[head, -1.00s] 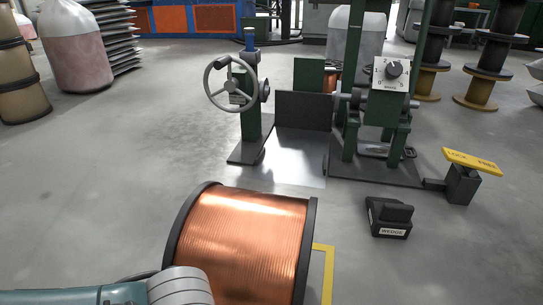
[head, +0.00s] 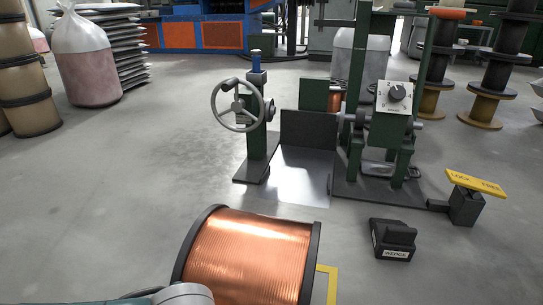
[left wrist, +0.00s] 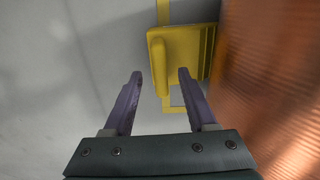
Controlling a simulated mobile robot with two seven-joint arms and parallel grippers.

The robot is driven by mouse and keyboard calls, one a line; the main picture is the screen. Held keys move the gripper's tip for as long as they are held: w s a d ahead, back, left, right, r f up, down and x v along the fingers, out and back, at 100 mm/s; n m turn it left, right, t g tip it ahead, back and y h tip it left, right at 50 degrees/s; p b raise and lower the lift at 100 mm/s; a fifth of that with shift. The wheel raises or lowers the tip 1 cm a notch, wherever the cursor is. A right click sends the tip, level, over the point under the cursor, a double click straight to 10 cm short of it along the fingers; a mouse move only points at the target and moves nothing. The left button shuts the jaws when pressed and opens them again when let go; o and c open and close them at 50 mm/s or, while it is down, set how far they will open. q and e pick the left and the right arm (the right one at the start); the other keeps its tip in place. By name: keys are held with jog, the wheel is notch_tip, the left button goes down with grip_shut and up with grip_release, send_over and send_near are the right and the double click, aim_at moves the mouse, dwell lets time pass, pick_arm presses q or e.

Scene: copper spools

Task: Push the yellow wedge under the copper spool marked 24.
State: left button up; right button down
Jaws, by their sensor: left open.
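The copper spool (head: 250,262) with dark flanges lies on its side at the bottom of the head view; no number is readable on it. In the left wrist view its copper winding (left wrist: 278,95) fills the right side, blurred. The yellow wedge (left wrist: 186,50) lies on the grey floor right beside the winding; whether they touch I cannot tell. My left gripper (left wrist: 157,73) is open and empty, its fingers pointing at the wedge, with a raised yellow rib of it seen between the fingertips. In the head view only part of my left arm shows. My right gripper is not in view.
Yellow floor tape (head: 331,285) runs beside the spool. A black block labelled WEDGE (head: 392,240) and a yellow LOCK/FREE pedal (head: 475,184) are to the right. A green stand with a handwheel (head: 238,105) and a dial post (head: 393,97) stand behind.

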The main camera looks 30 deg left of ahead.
pick_arm(q)
notch_tip(320, 180, up, 8)
jog(key=p, duration=0.6)
jog(key=shift+f, duration=0.1)
jog(key=shift+f, duration=0.1)
jog(key=s+d+r+n+t+h+p, duration=0.1)
jog(key=d+r+n+p, duration=0.15)
jog(key=r+p, duration=1.65)
jog(key=d+r+n+t+h+p, duration=0.1)
jog(key=d+r+n+p, duration=0.15)
jog(key=r+p, duration=1.6)
jog(key=s+a+r+n+p, duration=0.1)
jog(key=a+r+n+p, duration=0.1)
jog(key=r+p, duration=2)
jog(key=s+a+r+n+t+y+p, duration=0.1)
jog(key=a+r+n+p, duration=0.2)
jog(key=r+p, duration=2)
jog(key=s+a+r+n+p, duration=0.1)
jog(key=a+r+n+p, duration=0.1)
jog(key=r+p, duration=2.1)
notch_tip(320, 180, up, 17)
jog(key=shift+a+r+n+t+y, duration=0.15)
jog(key=shift+a+n+t+y, duration=0.2)
jog(key=shift+a, duration=0.2)
